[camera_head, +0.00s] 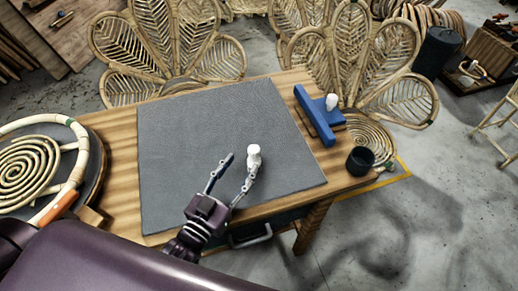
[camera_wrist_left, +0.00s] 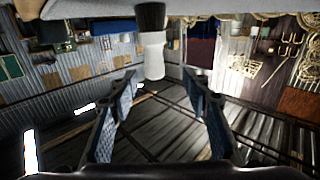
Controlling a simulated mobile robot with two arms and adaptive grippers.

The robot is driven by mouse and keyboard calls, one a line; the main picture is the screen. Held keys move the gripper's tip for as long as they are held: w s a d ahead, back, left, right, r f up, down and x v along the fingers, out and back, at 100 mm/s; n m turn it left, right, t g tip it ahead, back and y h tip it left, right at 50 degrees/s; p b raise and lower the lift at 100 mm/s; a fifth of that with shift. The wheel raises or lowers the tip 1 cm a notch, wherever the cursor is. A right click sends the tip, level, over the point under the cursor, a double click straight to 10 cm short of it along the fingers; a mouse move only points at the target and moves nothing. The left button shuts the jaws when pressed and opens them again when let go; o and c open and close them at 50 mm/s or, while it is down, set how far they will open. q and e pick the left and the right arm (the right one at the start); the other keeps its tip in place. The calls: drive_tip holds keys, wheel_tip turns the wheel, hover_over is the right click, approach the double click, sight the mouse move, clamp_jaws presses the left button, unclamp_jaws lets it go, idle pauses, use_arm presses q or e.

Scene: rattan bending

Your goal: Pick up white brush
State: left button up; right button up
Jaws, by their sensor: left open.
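The white brush (camera_head: 254,155) stands on the grey mat (camera_head: 190,120) in the head view, close to the tip of my left gripper's right finger. In the left wrist view the brush (camera_wrist_left: 153,55) shows a white handle and dark bristles against the mat, which appears along the top of the picture. My left gripper (camera_head: 242,164) is open and empty. In the left wrist view my left gripper (camera_wrist_left: 160,76) has its fingers spread, with the brush ahead between the tips, nearer the left one. My right gripper is not in view.
A blue tool (camera_head: 315,116) with a white piece (camera_head: 332,101) lies at the table's right. A dark cup (camera_head: 360,160) stands at the right corner. A round rattan piece (camera_head: 30,170) is at the left. Rattan chair backs (camera_head: 150,40) stand behind the table. The mat is otherwise clear.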

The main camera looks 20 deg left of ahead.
sight(251, 155)
use_arm(q)
drive_tip(key=shift+w+d+r+p, duration=0.15)
drive_tip(key=shift+w+d+p, duration=0.1)
drive_tip(key=shift+w, duration=0.35)
drive_tip(key=shift+w+d+r+p, duration=0.15)
drive_tip(key=shift+w+d, duration=0.1)
drive_tip(key=shift+w, duration=0.3)
drive_tip(key=w, duration=0.1)
drive_tip(key=w+d, duration=0.1)
drive_tip(key=shift+w+f, duration=0.1)
drive_tip(key=shift+w, duration=0.2)
drive_tip(key=shift+w+f, duration=0.1)
drive_tip(key=shift+w, duration=0.65)
drive_tip(key=shift+d, duration=0.1)
drive_tip(key=c, duration=0.8)
drive_tip(key=shift+c, duration=1)
clamp_jaws()
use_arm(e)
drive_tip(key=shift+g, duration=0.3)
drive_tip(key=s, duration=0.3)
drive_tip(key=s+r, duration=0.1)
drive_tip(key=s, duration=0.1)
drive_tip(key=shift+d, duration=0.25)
